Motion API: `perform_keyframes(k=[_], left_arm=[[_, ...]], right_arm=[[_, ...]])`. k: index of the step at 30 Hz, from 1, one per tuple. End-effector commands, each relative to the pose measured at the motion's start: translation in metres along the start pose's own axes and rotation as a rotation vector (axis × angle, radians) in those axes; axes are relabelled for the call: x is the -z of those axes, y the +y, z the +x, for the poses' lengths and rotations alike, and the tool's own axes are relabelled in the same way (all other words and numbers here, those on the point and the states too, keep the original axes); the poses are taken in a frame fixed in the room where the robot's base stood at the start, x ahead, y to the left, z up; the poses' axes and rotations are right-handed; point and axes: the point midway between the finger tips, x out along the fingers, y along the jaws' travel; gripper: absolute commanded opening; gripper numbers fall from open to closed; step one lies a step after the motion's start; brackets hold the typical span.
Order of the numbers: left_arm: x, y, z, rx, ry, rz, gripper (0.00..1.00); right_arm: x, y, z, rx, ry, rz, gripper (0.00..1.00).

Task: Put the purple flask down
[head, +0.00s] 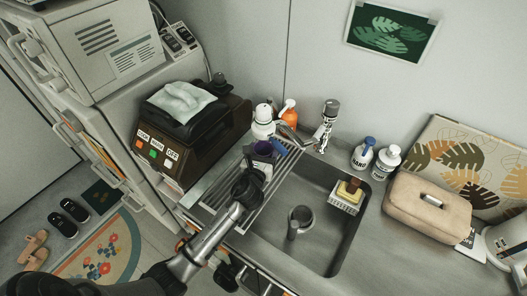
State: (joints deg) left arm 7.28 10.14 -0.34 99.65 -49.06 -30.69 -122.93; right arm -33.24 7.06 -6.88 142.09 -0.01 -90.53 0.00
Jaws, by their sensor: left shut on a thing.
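My left gripper (260,169) reaches in from the lower left and is shut on the purple flask (264,147). The flask is at the far end of the ribbed drainboard (277,187), left of the sink basin. The gripper hides much of it, and I cannot tell whether it touches the drainboard.
Close behind the flask are a white bottle (262,124), an orange bottle (288,112) and the faucet (294,136). The sink (325,238) holds a grey cup (299,220) and a sponge holder (346,198). A dark appliance (190,143) stands left.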

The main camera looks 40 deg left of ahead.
Motion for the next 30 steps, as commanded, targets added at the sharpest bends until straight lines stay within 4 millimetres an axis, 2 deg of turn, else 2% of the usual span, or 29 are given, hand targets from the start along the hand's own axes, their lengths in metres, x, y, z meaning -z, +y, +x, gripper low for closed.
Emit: perform_keyframes(k=[2, 3, 10, 20, 23, 30], left_arm=[[0.003, 0.000, 0.000, 0.001, 0.000, 0.001, 0.21], [0.002, 0.000, 0.000, 0.000, 0.000, 0.001, 0.74], [0.002, 0.000, 0.000, 0.000, 0.000, 0.001, 0.96], [-0.001, 0.000, -0.002, 0.000, 0.000, 0.001, 0.96], [0.000, 0.000, -0.015, 0.002, 0.000, 0.001, 0.96], [0.000, 0.000, -0.060, 0.002, 0.002, 0.000, 0.96]], right_arm=[[-0.001, 0.001, 0.002, -0.002, 0.000, -0.002, 0.43], [-0.001, 0.001, 0.001, -0.002, 0.000, -0.003, 0.43], [0.000, 0.001, 0.001, -0.002, 0.000, -0.003, 0.43], [0.001, -0.001, -0.001, 0.003, 0.001, 0.003, 0.43], [0.001, -0.002, -0.001, 0.004, 0.002, 0.006, 0.43], [0.001, -0.002, 0.000, 0.006, 0.002, 0.008, 0.43]])
